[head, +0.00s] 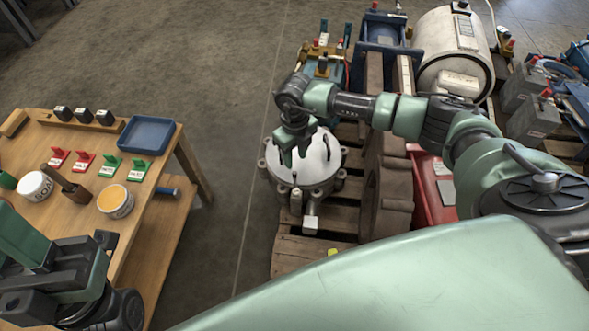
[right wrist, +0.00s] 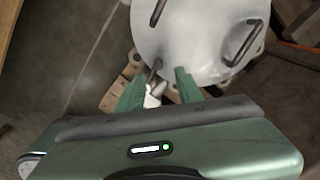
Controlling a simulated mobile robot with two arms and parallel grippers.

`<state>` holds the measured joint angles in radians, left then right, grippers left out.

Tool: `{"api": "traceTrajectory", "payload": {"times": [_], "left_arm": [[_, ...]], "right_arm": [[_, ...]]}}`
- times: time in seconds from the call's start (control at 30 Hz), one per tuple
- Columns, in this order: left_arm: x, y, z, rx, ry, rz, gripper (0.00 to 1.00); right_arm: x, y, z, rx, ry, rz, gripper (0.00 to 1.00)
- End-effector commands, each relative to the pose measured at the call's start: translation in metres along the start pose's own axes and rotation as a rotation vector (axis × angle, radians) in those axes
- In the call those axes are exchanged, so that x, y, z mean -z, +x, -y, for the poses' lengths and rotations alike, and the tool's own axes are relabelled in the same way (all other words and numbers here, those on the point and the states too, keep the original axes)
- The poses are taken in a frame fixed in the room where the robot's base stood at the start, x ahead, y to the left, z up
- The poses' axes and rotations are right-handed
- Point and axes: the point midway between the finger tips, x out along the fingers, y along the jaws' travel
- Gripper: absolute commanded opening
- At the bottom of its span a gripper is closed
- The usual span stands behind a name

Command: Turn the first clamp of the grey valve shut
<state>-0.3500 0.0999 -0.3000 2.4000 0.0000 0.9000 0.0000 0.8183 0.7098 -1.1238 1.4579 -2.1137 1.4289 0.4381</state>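The grey valve (head: 318,182) is a round, pale-topped body with lugs around its rim, standing on a wooden pallet. Its top fills the upper part of the right wrist view (right wrist: 200,50), with dark bar-like handles on it. One dark handle (right wrist: 154,73) at the near edge appears between my right fingertips in that view; I cannot tell whether they touch it. Which handle belongs to the first clamp is not clear. My right gripper (head: 294,158) is over the valve's left part, pointing down, fingers apart. My left gripper (head: 35,245) is at the lower left, its fingertips unclear.
A wooden table (head: 120,240) at left holds a blue tray (head: 146,135), red and green tagged stands, and tubs. A brown ribbed block (head: 388,180) and a red crate (head: 425,190) stand right of the valve. Bare floor lies between table and pallet.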

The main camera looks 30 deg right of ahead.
Motion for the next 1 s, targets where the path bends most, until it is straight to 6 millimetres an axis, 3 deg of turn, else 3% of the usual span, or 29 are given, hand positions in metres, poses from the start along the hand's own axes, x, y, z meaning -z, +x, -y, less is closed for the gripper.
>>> {"api": "traceTrajectory", "payload": {"times": [0.2, 0.4, 0.77, 0.9, 1.0], "left_arm": [[-0.004, -0.019, 0.000, 0.000, 0.000, 0.000, 0.23], [-0.006, -0.022, 0.000, -0.007, 0.002, -0.015, 0.23], [-0.007, -0.020, 0.000, -0.011, 0.002, -0.020, 0.23], [-0.007, -0.020, 0.000, -0.010, 0.002, -0.020, 0.23], [-0.007, -0.020, 0.000, -0.010, 0.002, -0.020, 0.23]], "right_arm": [[0.001, 0.041, -0.002, -0.004, -0.001, -0.003, 0.36], [0.001, 0.065, -0.003, -0.006, -0.003, -0.002, 0.36], [0.001, 0.070, -0.003, -0.007, -0.003, -0.001, 0.36], [0.001, 0.070, -0.004, -0.007, -0.003, -0.001, 0.02], [0.001, 0.070, -0.004, -0.007, -0.003, -0.001, 0.00]]}}
